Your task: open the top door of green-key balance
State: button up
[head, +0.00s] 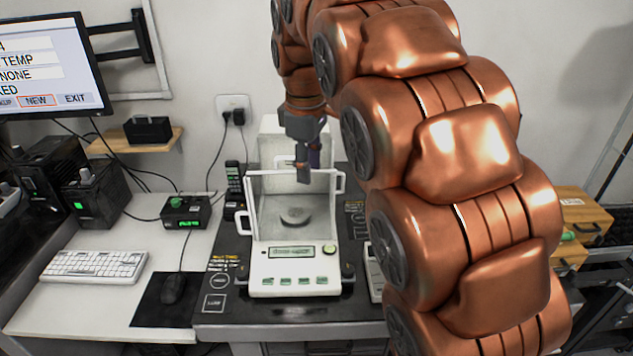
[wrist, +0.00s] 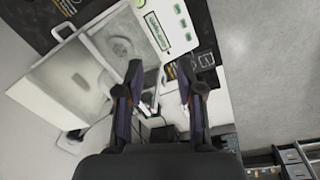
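The green-key balance (head: 295,268) stands on the dark table top, a white base with a row of green keys and a lit display. Its clear draft shield encloses a round weighing pan (head: 295,215). My gripper (head: 303,172) points down at the shield's upper rear edge, in front of the balance's white rear housing. In the wrist view the balance (wrist: 165,42) lies beyond the fingers, and my gripper (wrist: 160,82) is open with a gap between its fingertips. A small white piece shows between the fingers. I cannot tell whether they touch the top door or how far it stands open.
Side-door handles (head: 242,222) stick out from the shield. A keyboard (head: 95,266), mouse (head: 174,288) and small black device (head: 186,212) lie left. Another white device (head: 374,270) stands close right, partly behind my arm. Wooden boxes (head: 582,215) stand far right.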

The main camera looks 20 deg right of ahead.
jog(key=shift+s+d+f+m, duration=0.1)
jog(key=shift+s+f+m, duration=0.3)
jog(key=shift+s, duration=0.45)
jog(key=shift+s+d+f+m, duration=0.1)
jog(key=shift+s+f+m, duration=0.3)
jog(key=shift+s, duration=0.45)
jog(key=shift+f, duration=0.1)
